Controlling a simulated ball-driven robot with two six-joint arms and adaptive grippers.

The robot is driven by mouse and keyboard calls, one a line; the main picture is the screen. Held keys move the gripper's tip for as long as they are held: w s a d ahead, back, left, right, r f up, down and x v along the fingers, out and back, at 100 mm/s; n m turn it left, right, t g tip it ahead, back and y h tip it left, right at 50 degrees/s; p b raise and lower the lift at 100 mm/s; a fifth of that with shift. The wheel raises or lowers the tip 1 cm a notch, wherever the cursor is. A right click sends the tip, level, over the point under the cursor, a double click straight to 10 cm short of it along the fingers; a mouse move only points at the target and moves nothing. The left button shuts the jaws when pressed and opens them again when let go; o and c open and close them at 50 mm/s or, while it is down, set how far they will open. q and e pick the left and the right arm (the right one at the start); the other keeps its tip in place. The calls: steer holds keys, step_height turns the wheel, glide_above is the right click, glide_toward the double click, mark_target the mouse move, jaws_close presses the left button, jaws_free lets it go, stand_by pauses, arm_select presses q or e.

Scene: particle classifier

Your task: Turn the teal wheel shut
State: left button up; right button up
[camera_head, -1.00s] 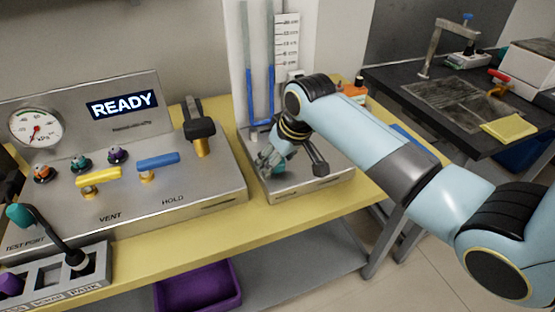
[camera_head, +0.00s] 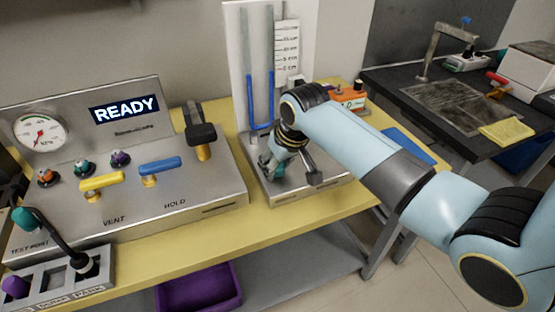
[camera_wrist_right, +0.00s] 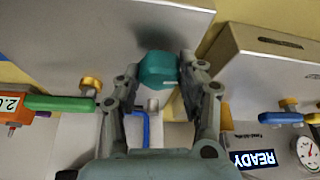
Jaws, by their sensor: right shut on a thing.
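The teal wheel (camera_wrist_right: 157,71) is a faceted knob in the right wrist view, between the fingertips of my right gripper (camera_wrist_right: 156,76). The gripper is shut on it, with a finger on each side. In the head view my right gripper (camera_head: 270,166) reaches down to the metal base (camera_head: 285,198) of the blue-tube column. There the wheel (camera_head: 278,172) is mostly hidden by the fingers and wrist. My left gripper is not in view.
The metal console (camera_head: 215,184) on the left carries a yellow handle (camera_head: 102,181), a blue handle (camera_head: 160,165) and a gauge (camera_head: 40,133). Its display (camera_head: 124,109) reads READY. An orange box (camera_head: 346,98) stands behind my right arm. A purple tray (camera_head: 200,289) sits below the table.

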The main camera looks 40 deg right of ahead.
steer(key=m+p, duration=0.1)
steer(key=m+h+p, duration=0.1)
steer(key=m+p, duration=0.1)
steer(key=shift+a+r, duration=0.15)
steer(key=shift+r, duration=0.05)
steer(key=shift+m+g+h+p, duration=0.4)
steer(key=shift+m+p, duration=0.35)
steer(key=shift+m, duration=0.35)
steer(key=m+h, duration=0.1)
steer(key=m, duration=0.1)
steer(key=shift+w+f+m+g+p, duration=0.1)
steer(key=shift+f+m+g+p, duration=0.05)
steer(key=shift+m+g+p, duration=0.2)
steer(key=shift+m+h, duration=0.3)
steer(key=shift+m, duration=0.55)
steer(key=m+g, duration=0.1)
steer(key=m, duration=0.1)
steer(key=shift+w+f+m+h+b, duration=0.1)
steer(key=shift+m+h+b, duration=0.2)
steer(key=shift+m, duration=0.1)
steer(key=m+g+b, duration=0.1)
steer(key=m, duration=0.2)
steer(key=shift+w+m+g, duration=0.1)
steer(key=shift+m+g, duration=0.15)
steer(key=shift+m, duration=0.05)
steer(key=shift+m+g+b, duration=0.7)
steer(key=shift+m+b, duration=0.35)
steer(key=shift+m, duration=0.75)
